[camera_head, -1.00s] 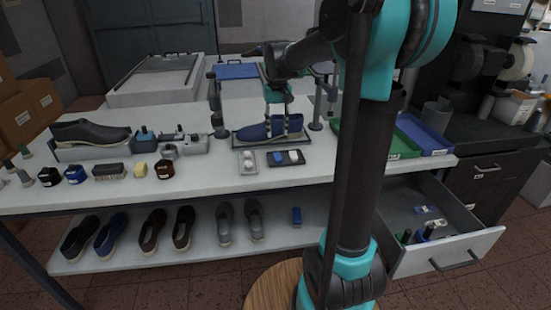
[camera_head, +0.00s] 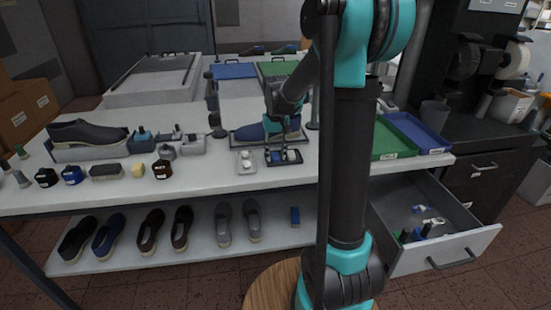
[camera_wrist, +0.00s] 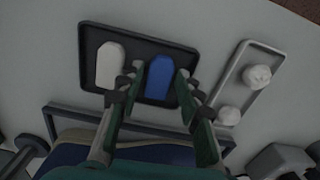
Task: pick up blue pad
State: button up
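The blue pad (camera_head: 275,158) lies in a small dark tray (camera_head: 270,164) on the table, beside a white pad (camera_head: 292,155). The wrist view shows the blue pad (camera_wrist: 159,76) in the dark tray (camera_wrist: 180,52), with the white pad (camera_wrist: 110,66) to its left. My gripper (camera_head: 284,150) is just above the tray, pointing down. In the wrist view my gripper (camera_wrist: 160,74) is open, its fingertips apart on either side of the blue pad. I cannot tell whether they touch it or how high they are.
A light tray with white balls (camera_head: 246,161) stands left of the dark tray. A blue shoe (camera_head: 250,132) lies on a holder just behind. Green (camera_head: 391,143) and blue (camera_head: 425,133) trays are at right. An open drawer (camera_head: 430,205) juts out at front right.

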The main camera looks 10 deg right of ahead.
jog(key=shift+c, duration=0.6)
jog(key=c, duration=0.4)
jog(key=shift+r, duration=0.1)
